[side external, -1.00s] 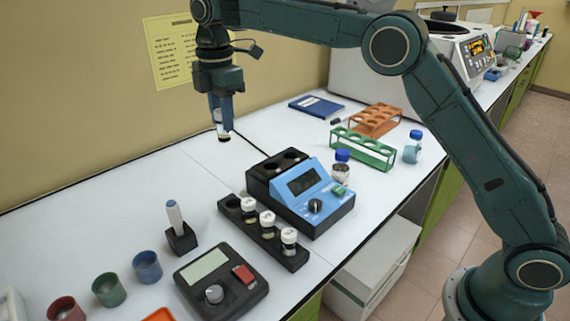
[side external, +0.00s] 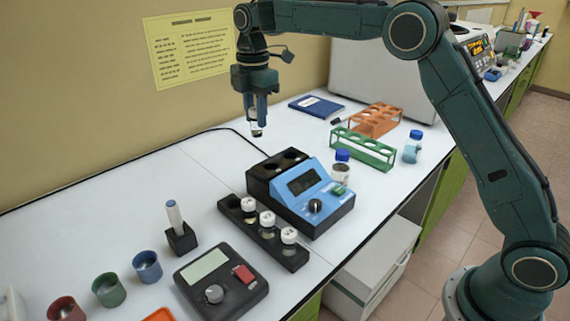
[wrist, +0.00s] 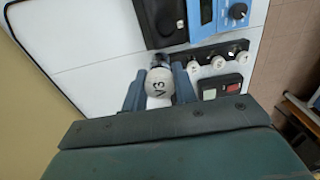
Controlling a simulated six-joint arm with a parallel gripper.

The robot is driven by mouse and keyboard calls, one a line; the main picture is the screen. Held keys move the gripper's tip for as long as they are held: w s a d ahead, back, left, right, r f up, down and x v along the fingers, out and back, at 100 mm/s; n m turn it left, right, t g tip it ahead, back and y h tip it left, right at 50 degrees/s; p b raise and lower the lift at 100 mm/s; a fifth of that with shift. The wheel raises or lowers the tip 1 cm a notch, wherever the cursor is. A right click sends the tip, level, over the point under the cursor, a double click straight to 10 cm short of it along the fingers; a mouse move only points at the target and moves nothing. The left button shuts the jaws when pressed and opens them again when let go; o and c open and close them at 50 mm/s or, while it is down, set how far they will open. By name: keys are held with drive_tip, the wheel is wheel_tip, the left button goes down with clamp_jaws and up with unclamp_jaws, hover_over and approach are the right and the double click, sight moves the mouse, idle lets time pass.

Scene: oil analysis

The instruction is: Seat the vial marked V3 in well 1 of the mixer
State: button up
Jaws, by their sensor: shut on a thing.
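My gripper (side external: 256,115) is shut on the V3 vial (side external: 257,130) and holds it in the air behind the mixer. In the wrist view the vial's white cap (wrist: 159,82) shows the mark V3 between the fingers. The blue and black mixer (side external: 322,203) stands on the bench, and it also shows in the wrist view (wrist: 207,14). Its black block (side external: 260,178) at the back left has two dark round wells, which look empty. I cannot read which well is numbered 1.
A black rack (side external: 233,213) with several white-capped vials stands in front of the mixer. A device with a red button (side external: 221,282), a pen holder (side external: 181,238) and coloured cups (side external: 147,267) stand at the front left. Green (side external: 363,149) and orange racks (side external: 376,121) stand right.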

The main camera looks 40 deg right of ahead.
drive_tip(key=s+d+f, duration=0.1)
drive_tip(key=d+f, duration=0.1)
drive_tip(key=d, duration=0.7)
drive_tip(key=shift+s+d+f, duration=0.25)
drive_tip(key=shift+s+f, duration=0.15)
drive_tip(key=shift+f, duration=0.15)
drive_tip(key=shift+f, duration=2.5)
drive_tip(key=shift+f, duration=1.3)
idle(0.4)
drive_tip(key=o, duration=1.4)
drive_tip(key=shift+r, duration=0.25)
